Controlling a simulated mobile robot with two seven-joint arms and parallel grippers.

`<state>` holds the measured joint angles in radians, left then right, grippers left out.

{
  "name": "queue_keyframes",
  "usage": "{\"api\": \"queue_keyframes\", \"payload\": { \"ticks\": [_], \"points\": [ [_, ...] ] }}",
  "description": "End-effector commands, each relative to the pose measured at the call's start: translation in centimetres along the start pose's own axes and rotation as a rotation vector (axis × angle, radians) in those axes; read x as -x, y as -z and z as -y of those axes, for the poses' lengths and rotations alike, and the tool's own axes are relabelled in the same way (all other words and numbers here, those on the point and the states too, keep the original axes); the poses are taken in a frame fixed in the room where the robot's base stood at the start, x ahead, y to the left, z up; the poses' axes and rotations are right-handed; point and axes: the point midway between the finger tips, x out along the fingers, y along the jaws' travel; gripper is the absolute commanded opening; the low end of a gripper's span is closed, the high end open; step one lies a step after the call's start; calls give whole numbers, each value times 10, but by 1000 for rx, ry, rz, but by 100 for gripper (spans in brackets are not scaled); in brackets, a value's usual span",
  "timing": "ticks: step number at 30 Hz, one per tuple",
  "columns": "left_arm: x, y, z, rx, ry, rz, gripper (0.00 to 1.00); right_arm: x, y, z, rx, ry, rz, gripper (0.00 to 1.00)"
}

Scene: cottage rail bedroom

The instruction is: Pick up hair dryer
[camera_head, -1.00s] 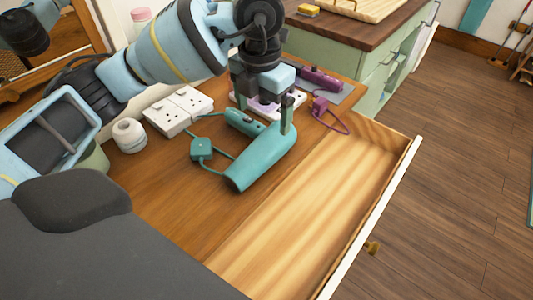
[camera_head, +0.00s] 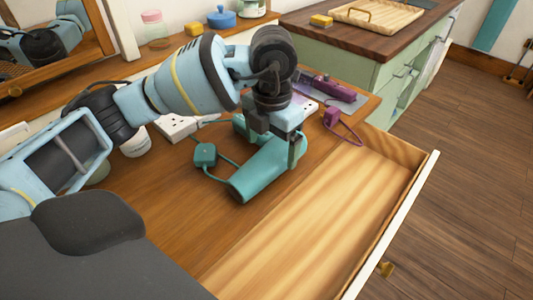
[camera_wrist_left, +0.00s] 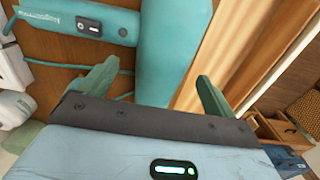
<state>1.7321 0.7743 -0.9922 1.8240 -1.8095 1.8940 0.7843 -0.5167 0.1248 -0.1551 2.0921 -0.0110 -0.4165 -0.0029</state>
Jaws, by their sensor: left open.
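The teal hair dryer (camera_head: 265,175) lies on the wooden tabletop beside the open drawer, with its cord and square teal plug (camera_head: 205,154) to its left. My left gripper (camera_head: 273,145) is over the hair dryer, open, with fingers pointing down. In the left wrist view, the hair dryer's barrel (camera_wrist_left: 172,45) lies between the two spread fingers (camera_wrist_left: 155,88), nearer the left one. Its handle with a button panel (camera_wrist_left: 80,25) extends to the left. I cannot tell whether a finger touches it. My arm hides part of the dryer in the head view. My right gripper is not in view.
The open, empty drawer (camera_head: 315,225) is right of the dryer. A purple device (camera_head: 333,88) with a purple plug (camera_head: 331,116) lies behind. White sockets (camera_head: 176,127) stand left. A green cabinet (camera_head: 385,80) is at the back right.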

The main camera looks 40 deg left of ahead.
Motion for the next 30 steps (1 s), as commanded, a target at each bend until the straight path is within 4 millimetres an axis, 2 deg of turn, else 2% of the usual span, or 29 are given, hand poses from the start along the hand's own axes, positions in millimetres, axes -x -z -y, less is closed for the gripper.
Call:
{"api": "queue_keyframes", "payload": {
  "ticks": [12,19,30],
  "points": [
    [-49,-4,2,1,0,-4,91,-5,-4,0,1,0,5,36],
    [-51,-5,2,1,0,-1,91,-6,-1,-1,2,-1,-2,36],
    [-50,-4,2,1,0,-1,44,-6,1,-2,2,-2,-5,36]
  ]
}}
